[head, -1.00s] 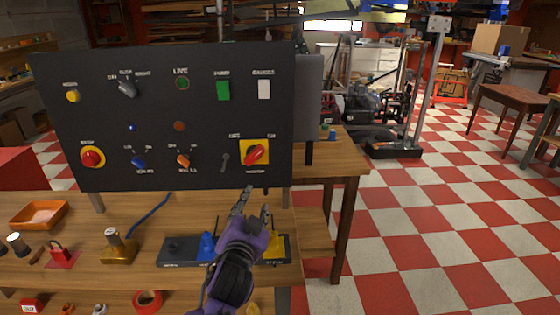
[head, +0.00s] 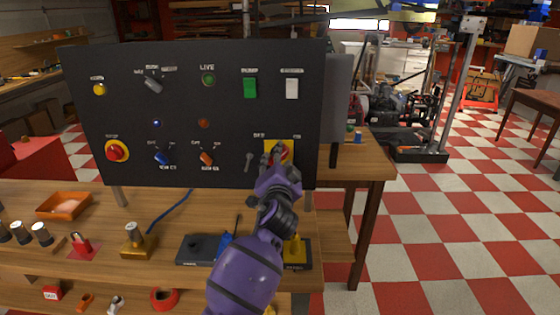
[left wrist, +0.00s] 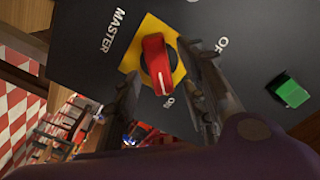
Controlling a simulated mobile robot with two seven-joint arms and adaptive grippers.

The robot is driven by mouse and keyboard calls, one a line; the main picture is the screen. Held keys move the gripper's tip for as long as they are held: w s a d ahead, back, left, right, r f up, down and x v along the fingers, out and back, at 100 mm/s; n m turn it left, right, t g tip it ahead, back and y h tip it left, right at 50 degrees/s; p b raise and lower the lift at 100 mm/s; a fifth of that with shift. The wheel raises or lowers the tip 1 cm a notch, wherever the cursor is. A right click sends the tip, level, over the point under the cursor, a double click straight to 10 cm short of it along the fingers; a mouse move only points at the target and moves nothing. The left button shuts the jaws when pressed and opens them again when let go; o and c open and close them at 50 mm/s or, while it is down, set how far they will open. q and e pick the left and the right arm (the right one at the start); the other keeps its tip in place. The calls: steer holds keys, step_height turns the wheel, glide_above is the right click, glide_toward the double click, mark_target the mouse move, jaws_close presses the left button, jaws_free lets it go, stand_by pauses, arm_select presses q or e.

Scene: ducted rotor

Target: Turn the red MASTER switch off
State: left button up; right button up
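The red MASTER switch (head: 284,152) is on the lower right of the black panel, on a yellow plate, mostly covered by my left gripper (head: 276,158). In the left wrist view its red handle (left wrist: 156,62) shows clearly on the yellow plate (left wrist: 136,56). One end of the handle points at the ON label; the OFF label is off to the right. My left gripper (left wrist: 165,80) is open, with one finger on each side of the handle. A gap shows on both sides. My right gripper is not in view.
The black panel (head: 225,125) also carries a green switch (head: 250,88), a white switch (head: 292,88), a red button (head: 116,150), and blue (head: 162,157) and orange (head: 207,158) knobs. A small grey lever (head: 249,161) is just left of MASTER. Items stand on the bench (head: 165,253) below.

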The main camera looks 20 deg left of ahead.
arm_select(q)
jaws_close()
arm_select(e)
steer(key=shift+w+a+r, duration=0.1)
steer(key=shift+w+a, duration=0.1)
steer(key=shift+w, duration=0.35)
